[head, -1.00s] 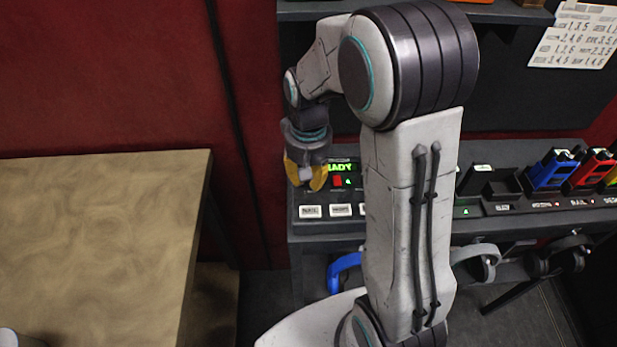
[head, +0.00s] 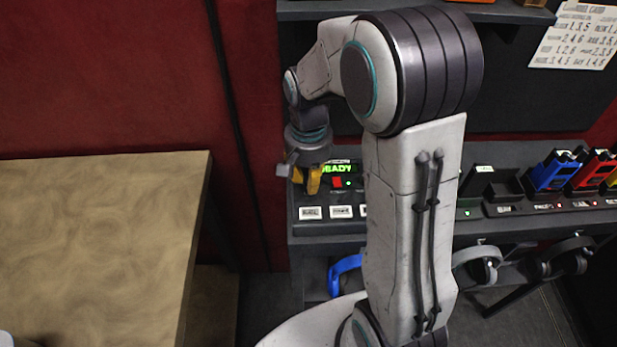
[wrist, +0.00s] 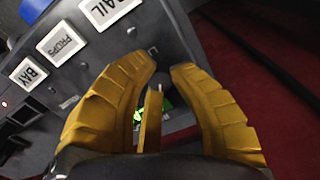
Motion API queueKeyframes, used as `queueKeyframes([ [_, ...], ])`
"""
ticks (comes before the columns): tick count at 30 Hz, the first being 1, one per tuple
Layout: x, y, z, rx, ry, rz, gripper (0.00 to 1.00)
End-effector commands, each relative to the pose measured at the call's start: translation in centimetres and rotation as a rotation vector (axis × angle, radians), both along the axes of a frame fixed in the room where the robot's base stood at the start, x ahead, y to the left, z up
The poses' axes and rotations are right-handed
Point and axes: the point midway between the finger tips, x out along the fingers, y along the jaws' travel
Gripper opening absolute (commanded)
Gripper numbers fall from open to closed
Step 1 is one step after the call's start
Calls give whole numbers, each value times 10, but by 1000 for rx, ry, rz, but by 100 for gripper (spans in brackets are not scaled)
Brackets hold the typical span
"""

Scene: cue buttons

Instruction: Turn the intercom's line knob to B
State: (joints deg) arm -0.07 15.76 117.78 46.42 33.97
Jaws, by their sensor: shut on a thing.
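The intercom is a dark panel (head: 300,225) on the left end of the desk, with a green READY display (head: 340,169). My gripper (head: 306,184) points down at the intercom's left part, beside the display. In the wrist view, my yellow fingers (wrist: 160,68) stand on both sides of a thin upright knob (wrist: 150,118) with a pale line on its end. My gripper is shut on this knob. Letters around the knob cannot be read, so its setting cannot be told. In the head view my fingers hide the knob.
A red button (head: 337,183) and white label buttons (head: 341,211) are close by. Blue and red handsets (head: 553,170) stand in chargers at right. Headsets (head: 478,262) hang below the desk. A wooden table (head: 95,240) is at left, with a gap between.

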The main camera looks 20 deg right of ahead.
Motion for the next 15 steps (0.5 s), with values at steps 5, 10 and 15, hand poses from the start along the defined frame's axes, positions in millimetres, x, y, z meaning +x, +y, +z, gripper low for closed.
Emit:
queueKeyframes([
  [5,-1,0,-2,0,6,-1,0],
  [10,-1,0,-2,0,6,-1,27],
  [15,-1,0,-1,0,4,0,42],
])
